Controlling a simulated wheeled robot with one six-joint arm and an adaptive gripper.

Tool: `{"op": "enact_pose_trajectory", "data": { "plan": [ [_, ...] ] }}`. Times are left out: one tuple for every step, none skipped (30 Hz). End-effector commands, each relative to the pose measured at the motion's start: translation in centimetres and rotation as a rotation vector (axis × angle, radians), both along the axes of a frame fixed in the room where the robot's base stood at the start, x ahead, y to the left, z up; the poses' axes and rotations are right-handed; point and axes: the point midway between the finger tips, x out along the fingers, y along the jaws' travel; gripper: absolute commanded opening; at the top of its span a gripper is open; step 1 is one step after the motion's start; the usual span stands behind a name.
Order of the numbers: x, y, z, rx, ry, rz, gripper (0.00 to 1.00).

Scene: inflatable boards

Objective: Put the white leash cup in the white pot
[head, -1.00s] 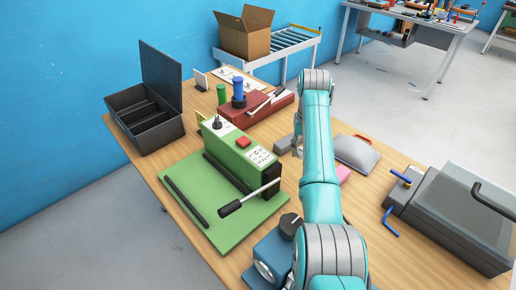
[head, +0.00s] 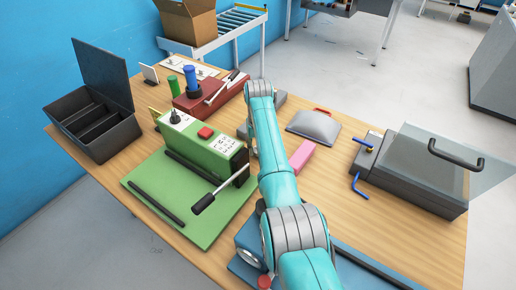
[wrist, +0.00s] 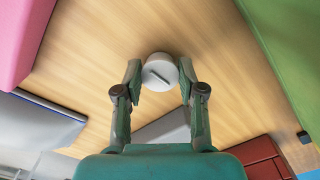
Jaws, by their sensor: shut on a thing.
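The white leash cup (wrist: 159,72) is a small round white piece with a dark slot on its face, seen in the wrist view. My gripper (wrist: 160,84) is shut on it, with one finger at each side. Wood tabletop shows around the cup; its height above the table is hard to tell. In the head view my arm hides the cup and most of the gripper. I cannot make out a white pot in either view.
A green unit with a lever (head: 205,147) stands left of my arm. A pink block (head: 302,156), a grey domed pad (head: 315,125) and a dark lidded case (head: 425,170) lie to the right. A black open box (head: 95,125) is far left. Bare wood lies between pad and case.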

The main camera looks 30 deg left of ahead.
Motion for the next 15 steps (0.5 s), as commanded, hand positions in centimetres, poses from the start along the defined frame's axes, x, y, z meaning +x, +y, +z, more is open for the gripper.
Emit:
{"op": "enact_pose_trajectory", "data": {
  "plan": [
    [-0.02,-0.02,-0.35,-0.001,0.001,0.000,0.21],
    [-0.02,-0.01,-0.44,-0.001,0.001,0.000,0.21],
    [0.00,0.00,-0.46,0.000,0.000,0.000,0.21],
    [0.00,0.00,-0.44,0.000,0.000,0.000,0.21],
    [0.00,0.00,-0.43,0.000,0.000,0.000,0.21],
    [0.00,0.00,-0.43,0.000,0.000,0.000,0.21],
    [0.00,0.00,-0.43,0.000,0.000,0.000,0.21],
    [0.00,0.00,-0.43,0.000,0.000,0.000,0.21],
    [-0.01,-0.01,-0.49,0.000,0.000,0.000,0.21],
    [-0.01,-0.01,-0.55,0.000,0.000,0.000,0.21],
    [-0.01,0.00,-0.64,0.000,0.000,0.000,0.21],
    [0.00,0.00,-0.69,0.000,0.000,0.000,0.42],
    [0.01,0.01,-0.66,0.000,0.000,0.000,0.49],
    [0.01,0.01,-0.66,0.000,0.000,0.000,0.57],
    [0.01,0.01,-0.66,0.000,0.000,0.000,0.64]
  ]
}}
